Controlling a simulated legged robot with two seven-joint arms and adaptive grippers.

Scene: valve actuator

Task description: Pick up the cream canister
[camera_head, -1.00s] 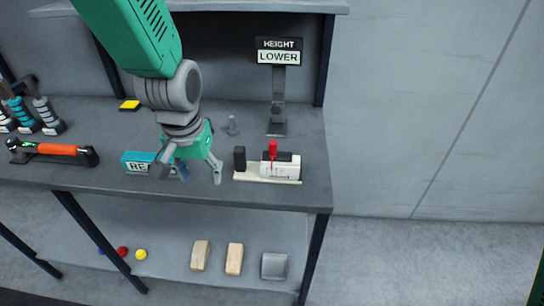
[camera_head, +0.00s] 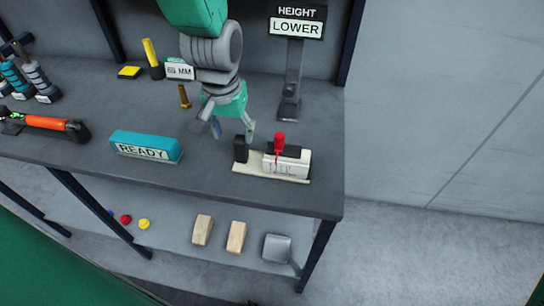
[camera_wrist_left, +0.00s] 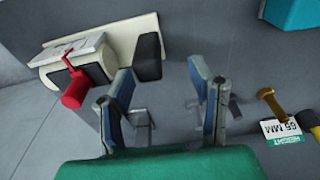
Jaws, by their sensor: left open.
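A cream canister-like body (camera_head: 290,162) with a red lever (camera_head: 279,143) lies on a pale base plate at the table's front right. A dark upright block (camera_head: 241,150) stands on the plate's left end. In the left wrist view the cream body (camera_wrist_left: 72,52) is at the upper left, with the red lever towards me. My left gripper (camera_head: 233,130) is open and empty, behind and left of the cream body, near the dark block. Its spread fingers also show in the left wrist view (camera_wrist_left: 163,85). My right gripper is not in view.
A teal READY block (camera_head: 146,145) sits to the left. A HEIGHT LOWER sign stand (camera_head: 290,85) rises behind the cream body. A brass peg (camera_head: 184,96) with a 65 MM tag stands behind the gripper. Wooden blocks (camera_head: 236,237) lie on the lower shelf.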

